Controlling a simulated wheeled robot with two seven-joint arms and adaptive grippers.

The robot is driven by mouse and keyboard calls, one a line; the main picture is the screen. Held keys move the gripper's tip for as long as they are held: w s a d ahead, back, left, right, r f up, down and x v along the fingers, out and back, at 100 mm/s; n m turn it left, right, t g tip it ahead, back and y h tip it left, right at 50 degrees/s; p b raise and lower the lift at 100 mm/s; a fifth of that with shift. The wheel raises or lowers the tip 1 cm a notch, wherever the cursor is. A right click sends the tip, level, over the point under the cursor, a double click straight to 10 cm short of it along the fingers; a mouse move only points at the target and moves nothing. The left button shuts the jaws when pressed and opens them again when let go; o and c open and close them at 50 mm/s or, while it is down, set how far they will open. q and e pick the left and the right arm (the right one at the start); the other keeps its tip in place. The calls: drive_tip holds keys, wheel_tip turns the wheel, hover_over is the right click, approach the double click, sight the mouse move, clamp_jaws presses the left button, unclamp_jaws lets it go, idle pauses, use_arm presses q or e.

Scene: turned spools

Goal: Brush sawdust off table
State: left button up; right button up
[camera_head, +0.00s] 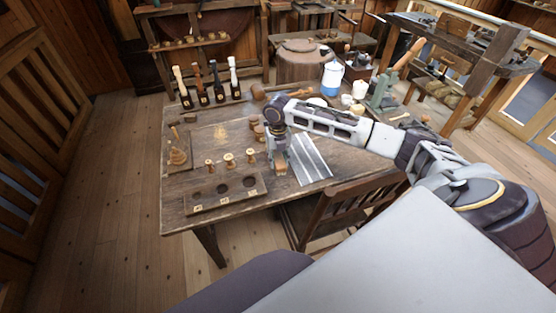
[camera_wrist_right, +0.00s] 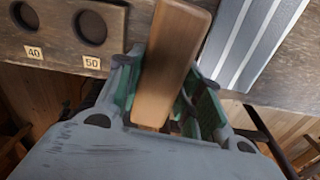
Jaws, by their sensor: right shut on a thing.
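The wooden table (camera_head: 190,222) stands in front of me. A pale patch that looks like sawdust (camera_head: 222,132) lies on its top, left of my right gripper. My right gripper (camera_head: 279,157) points down over the table's front part, between the holed board and the striped sheet. It is shut on a wooden piece, apparently the brush (camera_head: 281,169). In the right wrist view the brush (camera_wrist_right: 172,60) shows as a smooth, long wooden block between the fingers (camera_wrist_right: 158,95); no bristles show. My left gripper is not in view.
A board with numbered holes (camera_head: 212,204) lies at the table's front, with several small spools (camera_head: 229,160) behind it. A striped sheet (camera_head: 322,168) lies right of the gripper. Several dark-based upright tools (camera_head: 203,93) and a white-and-blue can (camera_head: 332,78) stand farther back.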

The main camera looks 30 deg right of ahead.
drive_tip(key=o, duration=0.5)
drive_tip(key=c, duration=0.3)
drive_tip(key=shift+c, duration=0.2)
